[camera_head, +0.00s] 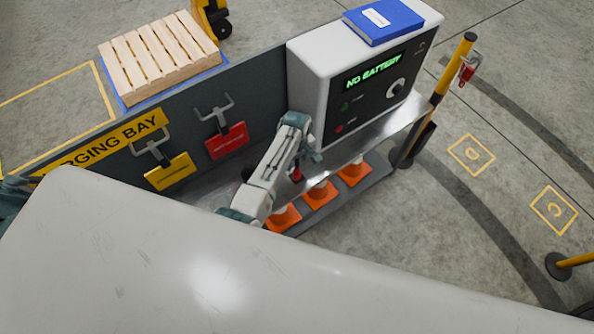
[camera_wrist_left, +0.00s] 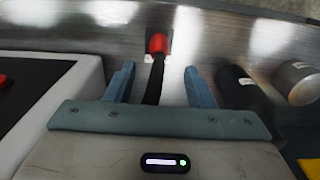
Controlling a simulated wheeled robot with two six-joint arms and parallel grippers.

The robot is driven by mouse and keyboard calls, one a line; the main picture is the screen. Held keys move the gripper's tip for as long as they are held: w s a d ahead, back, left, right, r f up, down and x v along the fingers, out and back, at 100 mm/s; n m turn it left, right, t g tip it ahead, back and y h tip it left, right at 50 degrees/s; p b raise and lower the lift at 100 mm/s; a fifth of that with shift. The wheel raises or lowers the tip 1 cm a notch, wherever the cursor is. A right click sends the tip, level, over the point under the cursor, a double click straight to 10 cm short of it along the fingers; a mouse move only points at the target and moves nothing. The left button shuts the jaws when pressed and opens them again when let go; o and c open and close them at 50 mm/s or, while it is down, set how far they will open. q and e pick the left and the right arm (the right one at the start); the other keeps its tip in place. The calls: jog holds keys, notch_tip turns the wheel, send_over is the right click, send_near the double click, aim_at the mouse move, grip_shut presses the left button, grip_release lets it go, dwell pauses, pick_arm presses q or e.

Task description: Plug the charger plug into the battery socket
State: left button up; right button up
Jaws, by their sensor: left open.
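The red plug (camera_head: 296,174) shows just below my left gripper (camera_head: 314,152) in the head view, over the metal shelf. In the left wrist view the same red plug (camera_wrist_left: 157,43) has a black shaft or cable running down from it. My left gripper (camera_wrist_left: 161,86) is open, with one finger on each side of the black part and visible gaps to both. The red end lies beyond the fingertips. The charger (camera_head: 345,95) stands at the shelf's back and its display reads "NO BATTERY". I cannot make out the battery socket. My right gripper is not in view.
A dark cylinder (camera_wrist_left: 240,86) and a metallic cylinder (camera_wrist_left: 298,82) are right of the fingers. Orange cones (camera_head: 320,192) stand below the shelf. Red (camera_head: 227,141) and yellow (camera_head: 170,172) tags hang on the panel. A blue book (camera_head: 384,22) lies on the charger.

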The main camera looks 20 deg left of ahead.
aim_at(297, 166)
pick_arm(q)
jog(key=shift+f+b, duration=0.5)
jog(key=shift+f, duration=0.1)
notch_tip(297, 166, down, 3)
jog(key=b, duration=0.3)
jog(key=shift+w, duration=0.1)
notch_tip(297, 166, down, 4)
jog(key=b, duration=0.3)
jog(key=shift+f, duration=0.1)
jog(key=shift+f+b, duration=0.3)
jog(key=shift+f, duration=0.05)
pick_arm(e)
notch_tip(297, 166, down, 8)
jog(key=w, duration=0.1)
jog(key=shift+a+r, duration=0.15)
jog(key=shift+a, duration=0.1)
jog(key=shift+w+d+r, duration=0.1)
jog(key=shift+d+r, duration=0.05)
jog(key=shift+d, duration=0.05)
pick_arm(q)
jog(key=shift+p, duration=0.55)
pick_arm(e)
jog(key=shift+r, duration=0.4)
pick_arm(q)
jog(key=shift+c, duration=0.4)
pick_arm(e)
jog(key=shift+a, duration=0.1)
